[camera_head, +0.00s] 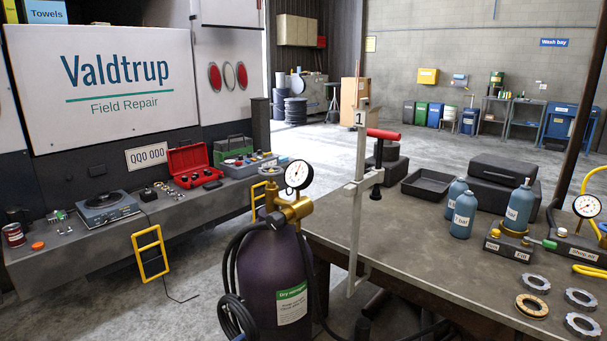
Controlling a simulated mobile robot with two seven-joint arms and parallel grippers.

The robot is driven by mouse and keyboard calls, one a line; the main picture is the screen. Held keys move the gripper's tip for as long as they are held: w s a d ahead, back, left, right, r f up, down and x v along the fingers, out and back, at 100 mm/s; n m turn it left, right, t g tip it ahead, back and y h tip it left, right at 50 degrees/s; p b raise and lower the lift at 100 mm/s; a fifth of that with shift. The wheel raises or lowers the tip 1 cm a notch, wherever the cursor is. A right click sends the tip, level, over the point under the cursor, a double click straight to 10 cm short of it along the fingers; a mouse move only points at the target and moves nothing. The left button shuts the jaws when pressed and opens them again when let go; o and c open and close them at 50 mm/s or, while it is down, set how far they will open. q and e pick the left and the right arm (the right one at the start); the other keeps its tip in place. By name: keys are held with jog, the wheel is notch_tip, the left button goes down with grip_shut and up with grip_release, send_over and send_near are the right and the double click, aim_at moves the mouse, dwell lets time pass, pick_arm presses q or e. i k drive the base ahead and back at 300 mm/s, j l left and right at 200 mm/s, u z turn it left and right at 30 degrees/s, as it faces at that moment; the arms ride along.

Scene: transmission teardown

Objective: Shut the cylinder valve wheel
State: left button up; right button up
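A dark purple gas cylinder (262,275) stands upright in the centre foreground, left of the workbench, with a green-and-white label facing me. A brass valve and regulator body (292,208) sits on its top, with a round white-faced pressure gauge (299,175) above it. A small pale, reddish round part (270,170) shows above the valve stem; it looks like the valve wheel, but it is too small to tell its setting. A black hose hangs coiled at the cylinder's left side. Neither of my grippers is in view.
The dark workbench (420,235) fills the right, with blue bottles (464,214), metal rings (532,306) and a second gauge (587,206). An upright grey post (355,200) stands just right of the cylinder. A truck ledge (120,240) with tools lies left.

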aim_at(263, 172)
jog(key=j+z, duration=0.1)
jog(key=z, duration=1.55)
jog(key=k+j+z, duration=0.15)
jog(key=j, duration=0.9)
jog(key=i+j, duration=0.05)
